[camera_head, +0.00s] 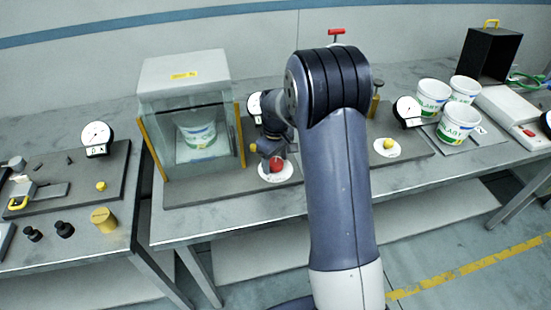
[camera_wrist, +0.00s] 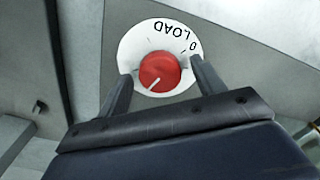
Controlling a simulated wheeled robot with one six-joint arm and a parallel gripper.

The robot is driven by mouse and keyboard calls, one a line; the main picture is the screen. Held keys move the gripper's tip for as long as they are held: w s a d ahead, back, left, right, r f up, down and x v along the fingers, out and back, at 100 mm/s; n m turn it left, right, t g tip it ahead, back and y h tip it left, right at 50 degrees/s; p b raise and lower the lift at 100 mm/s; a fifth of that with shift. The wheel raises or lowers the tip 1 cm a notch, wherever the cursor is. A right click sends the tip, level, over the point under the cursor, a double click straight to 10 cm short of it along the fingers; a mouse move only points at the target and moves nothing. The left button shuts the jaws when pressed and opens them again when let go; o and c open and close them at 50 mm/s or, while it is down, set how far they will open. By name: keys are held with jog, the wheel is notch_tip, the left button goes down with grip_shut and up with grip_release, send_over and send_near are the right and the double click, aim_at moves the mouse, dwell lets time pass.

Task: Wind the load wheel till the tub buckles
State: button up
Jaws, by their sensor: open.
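The load wheel is a red round knob (camera_wrist: 160,71) on a white dial marked LOAD and 0 (camera_wrist: 188,45). A white pointer line on the knob aims to the lower left in the wrist view. My gripper (camera_wrist: 160,80) is open, with one finger on each side of the knob; I cannot tell whether they touch it. In the head view the red knob (camera_head: 277,165) shows just below my gripper (camera_head: 268,160). The white tub (camera_head: 196,132) with a green and blue label stands upright inside a clear-walled box (camera_head: 183,75) left of the knob. Its walls look unbuckled.
A gauge (camera_head: 254,104) stands behind my wrist, partly hidden. Right of my arm are a yellow knob on a white dial (camera_head: 388,147), another gauge (camera_head: 406,110) and several tubs (camera_head: 458,122). A left bench holds a gauge (camera_head: 96,136) and a yellow cylinder (camera_head: 104,219).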

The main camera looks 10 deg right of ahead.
jog(key=shift+c, duration=0.3)
jog(key=c, duration=0.9)
jog(key=shift+c, duration=0.2)
jog(key=shift+m, duration=0.3)
jog(key=shift+f+m+b, duration=0.1)
jog(key=shift+m+b, duration=0.55)
jog(key=shift+m, duration=0.55)
jog(key=shift+m+b, duration=0.45)
jog(key=shift+m, duration=1.35)
jog(key=o, duration=1)
